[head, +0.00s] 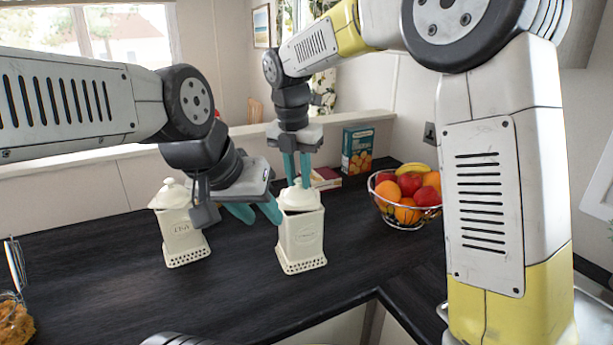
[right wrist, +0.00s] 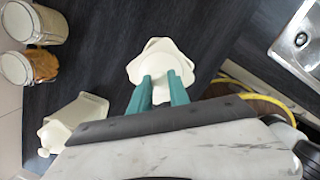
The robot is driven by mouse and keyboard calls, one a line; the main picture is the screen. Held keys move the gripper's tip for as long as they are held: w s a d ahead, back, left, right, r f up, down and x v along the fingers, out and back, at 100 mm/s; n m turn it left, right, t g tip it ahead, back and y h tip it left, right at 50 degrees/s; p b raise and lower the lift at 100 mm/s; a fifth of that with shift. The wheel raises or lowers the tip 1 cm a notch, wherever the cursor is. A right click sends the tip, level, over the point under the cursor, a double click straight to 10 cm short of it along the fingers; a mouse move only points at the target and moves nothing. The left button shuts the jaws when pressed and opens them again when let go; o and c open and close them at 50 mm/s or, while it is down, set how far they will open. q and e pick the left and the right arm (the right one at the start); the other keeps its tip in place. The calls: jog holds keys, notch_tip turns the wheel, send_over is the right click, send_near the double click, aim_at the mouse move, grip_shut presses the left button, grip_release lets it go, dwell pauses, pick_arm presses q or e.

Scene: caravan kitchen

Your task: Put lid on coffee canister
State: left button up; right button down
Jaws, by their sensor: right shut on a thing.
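The cream coffee canister (head: 301,243) stands upright on the dark counter. Its cream lid (head: 300,199) is at the canister's mouth and looks slightly turned against it. I cannot tell whether it sits fully flush. My right gripper (head: 297,181) points down from above, shut on the lid's knob. In the right wrist view its teal fingers (right wrist: 159,90) meet the lid (right wrist: 157,64), which hides most of the canister. My left gripper (head: 263,217) is open and empty, with its teal fingers apart, just left of the canister.
A similar lidded canister (head: 182,232) stands to the left, behind my left gripper. A wire fruit bowl (head: 405,215) is at the right, with a blue box (head: 357,150) behind it. Glass jars (right wrist: 32,68) and a sink (right wrist: 301,40) show in the right wrist view. The front counter is clear.

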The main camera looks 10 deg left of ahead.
aim_at(296, 193)
jog(key=shift+f, duration=0.5)
jog(key=c, duration=1.5)
grip_release()
jog(key=r, duration=0.3)
jog(key=s+r, duration=0.1)
jog(key=r, duration=0.7)
jog(key=shift+s+a, duration=0.25)
jog(key=shift+s, duration=0.05)
jog(key=shift+f, duration=0.1)
